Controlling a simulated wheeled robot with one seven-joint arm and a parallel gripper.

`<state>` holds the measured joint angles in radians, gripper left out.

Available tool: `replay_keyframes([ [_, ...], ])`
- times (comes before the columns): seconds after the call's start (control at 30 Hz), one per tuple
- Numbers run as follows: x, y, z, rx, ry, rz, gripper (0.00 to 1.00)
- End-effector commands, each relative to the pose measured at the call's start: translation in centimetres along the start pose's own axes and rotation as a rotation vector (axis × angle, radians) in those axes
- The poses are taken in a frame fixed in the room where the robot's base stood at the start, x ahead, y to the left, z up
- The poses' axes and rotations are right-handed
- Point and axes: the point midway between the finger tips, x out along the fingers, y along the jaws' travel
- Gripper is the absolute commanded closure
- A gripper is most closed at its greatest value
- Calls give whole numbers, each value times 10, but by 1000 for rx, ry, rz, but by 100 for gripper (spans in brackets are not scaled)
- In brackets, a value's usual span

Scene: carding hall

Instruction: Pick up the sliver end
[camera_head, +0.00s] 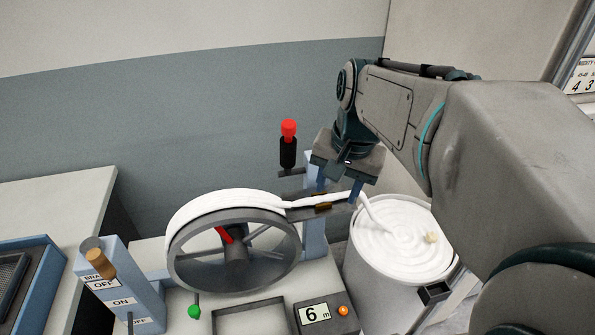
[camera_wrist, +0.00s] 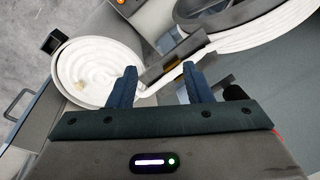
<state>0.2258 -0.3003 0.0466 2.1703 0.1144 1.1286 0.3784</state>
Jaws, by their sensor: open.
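A white sliver (camera_head: 375,212) rises from the coils in a round can (camera_head: 362,272), passes a small guide (camera_head: 322,203) and runs onto the rim of a spoked wheel (camera_head: 190,276). In the wrist view the sliver (camera_wrist: 150,92) crosses between my fingers. My gripper (camera_head: 338,190) is open above the gap between guide and can, its two blue fingers on either side of the strand; it also shows in the wrist view (camera_wrist: 160,84). I cannot tell whether the fingers touch the strand. A small beige tuft (camera_head: 432,237) lies on the coils; I cannot make out a separate sliver end.
A red-topped black handle (camera_head: 288,145) stands behind the wheel. A counter (camera_head: 315,314) reads 6 m. A brake box (camera_head: 118,285) with a wooden-knobbed lever is at the left, near a bench (camera_head: 50,205). A green knob (camera_head: 194,311) sits below the wheel.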

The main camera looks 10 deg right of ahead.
Motion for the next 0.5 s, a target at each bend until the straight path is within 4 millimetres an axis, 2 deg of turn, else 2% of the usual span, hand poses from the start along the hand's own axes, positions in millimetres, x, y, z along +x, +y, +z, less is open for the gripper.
replay_keyframes([
  [0.03, 2, -1, -18, 104, -36, 0, 55],
  [0.3, 2, 10, -99, 637, -230, -12, 55],
  [0.5, 3, 27, -140, 897, -337, -17, 55],
])
